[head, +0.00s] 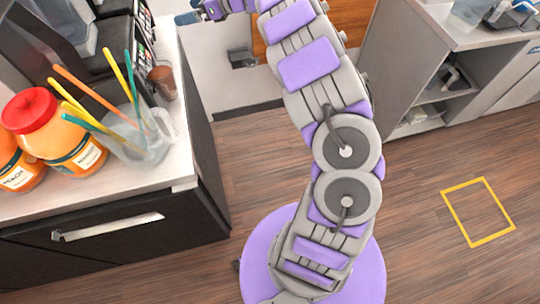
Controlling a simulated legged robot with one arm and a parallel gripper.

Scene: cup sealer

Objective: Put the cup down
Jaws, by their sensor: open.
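My gripper (203,12) shows only in part at the top edge of the head view, at the end of my purple and grey arm. It is open, over or just beyond the back end of the left counter. A small brown cup-like container (163,83) stands on that counter beside the dark machine, below and left of my gripper and apart from it. I cannot tell whether it is the task's cup. No cup can be made out between the fingers.
The left counter (165,184) holds a clear pitcher (150,150) with colourful sticks, orange jars with a red lid (29,110), and a dark machine (100,75). A grey cabinet (400,60) stands right. Open floor carries a yellow square outline (450,208).

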